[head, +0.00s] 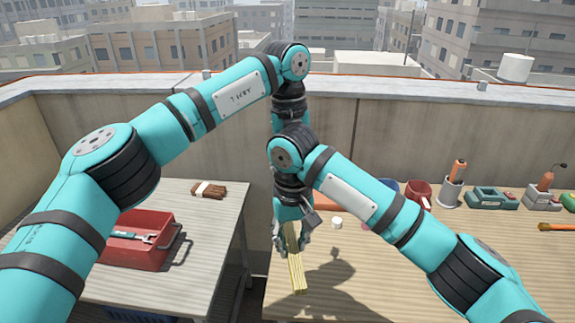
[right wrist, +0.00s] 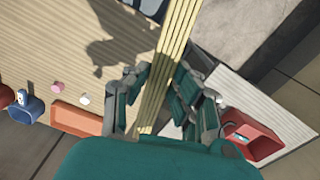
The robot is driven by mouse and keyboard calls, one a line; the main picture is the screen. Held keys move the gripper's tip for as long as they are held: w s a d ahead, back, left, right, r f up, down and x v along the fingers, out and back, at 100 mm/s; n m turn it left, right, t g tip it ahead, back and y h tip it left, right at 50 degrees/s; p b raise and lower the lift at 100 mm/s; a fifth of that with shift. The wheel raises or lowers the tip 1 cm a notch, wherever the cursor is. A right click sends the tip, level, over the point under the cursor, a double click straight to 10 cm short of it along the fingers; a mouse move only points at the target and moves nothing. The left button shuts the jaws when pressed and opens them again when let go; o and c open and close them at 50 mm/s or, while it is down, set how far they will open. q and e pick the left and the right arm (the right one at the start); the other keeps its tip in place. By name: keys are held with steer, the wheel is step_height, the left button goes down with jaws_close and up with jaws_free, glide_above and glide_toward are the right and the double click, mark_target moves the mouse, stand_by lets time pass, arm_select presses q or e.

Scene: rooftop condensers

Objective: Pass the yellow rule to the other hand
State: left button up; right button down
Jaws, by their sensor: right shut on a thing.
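In the right wrist view, the rule (right wrist: 178,40) runs up out of the frame from between the fingers of my right gripper (right wrist: 157,98). My left arm comes in from the left and bends down behind my right wrist. My left gripper is hidden there, so its fingers do not show.
The left table (head: 221,232) holds a red toolbox (head: 132,258) and brown gloves (head: 209,190). The right table (head: 420,285) has a white cap (head: 337,223), a red cup (head: 420,194) and several tools along its back. Its front is clear. A parapet (head: 400,130) stands behind.

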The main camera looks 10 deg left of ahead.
arm_select(q)
steer(key=shift+y, duration=0.4)
steer(key=f, duration=0.8)
steer(key=a+f, duration=0.1)
steer(key=f, duration=0.3)
steer(key=shift+r, duration=0.1)
jaws_close()
arm_select(e)
steer(key=c, duration=1)
jaws_free()
steer(key=shift+c, duration=0.2)
